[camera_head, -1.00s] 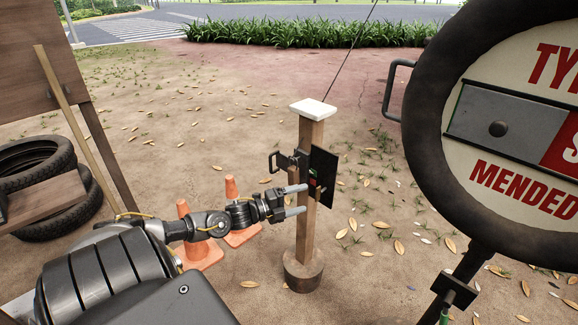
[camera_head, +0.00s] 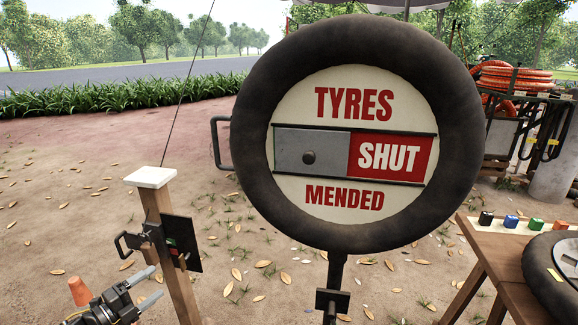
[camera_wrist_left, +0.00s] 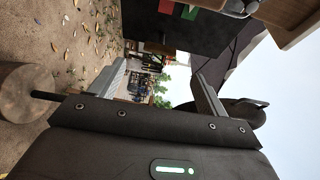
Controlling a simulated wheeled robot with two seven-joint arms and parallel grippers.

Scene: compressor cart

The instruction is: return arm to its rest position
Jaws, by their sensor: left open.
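My left gripper (camera_head: 146,287) is low at the left of the head view, its two fingers apart with nothing between them. It is beside the wooden post (camera_head: 160,210) with a white cap, at the height of the post's lower part. The post carries a black plate (camera_head: 182,240) with a small green and red mark and a handle on its left. In the left wrist view, the two grey fingers (camera_wrist_left: 158,88) are spread, with a dark panel (camera_wrist_left: 175,25) beyond them at the top. My right gripper is not in view.
A round tyre-rimmed sign (camera_head: 360,130) reading "TYRES SHUT MENDED" stands on a pole in the middle. A wooden table (camera_head: 487,255) with coloured blocks and a tyre is at the right. An orange cone (camera_head: 80,291) is at the lower left. Leaf-strewn ground lies between.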

